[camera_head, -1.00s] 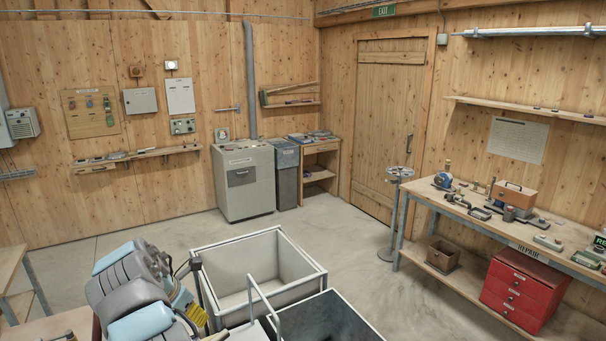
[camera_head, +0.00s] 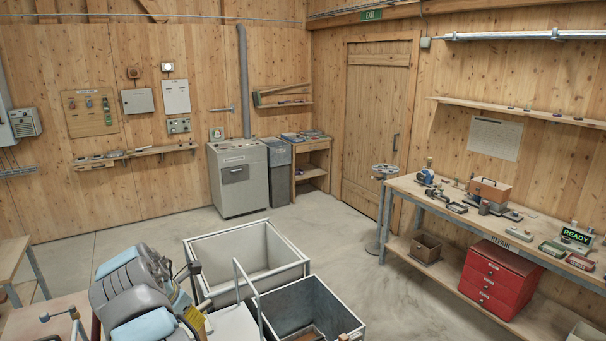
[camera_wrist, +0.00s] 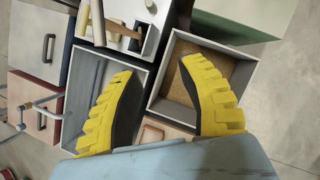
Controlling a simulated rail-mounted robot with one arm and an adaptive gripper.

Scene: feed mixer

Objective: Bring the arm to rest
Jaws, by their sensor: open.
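My gripper shows in the wrist view (camera_wrist: 165,105), with its two yellow ridged fingers spread apart and nothing between them. Below the fingers lie an open grey-walled tray or drawer (camera_wrist: 172,50) with a brown bottom and another grey-framed one to its left. The gap to them cannot be judged. In the head view my grey and light-blue arm is folded at the lower left, and a yellow part of the gripper shows at its right side, mostly hidden by the arm.
Two open bins stand beside my arm: a pale one (camera_head: 222,243) and a darker one (camera_head: 345,318). A workbench (camera_head: 407,187) with tools, a READY sign (camera_head: 576,236) and a red drawer chest (camera_head: 515,270) stands at the right. The floor (camera_head: 330,225) between is clear.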

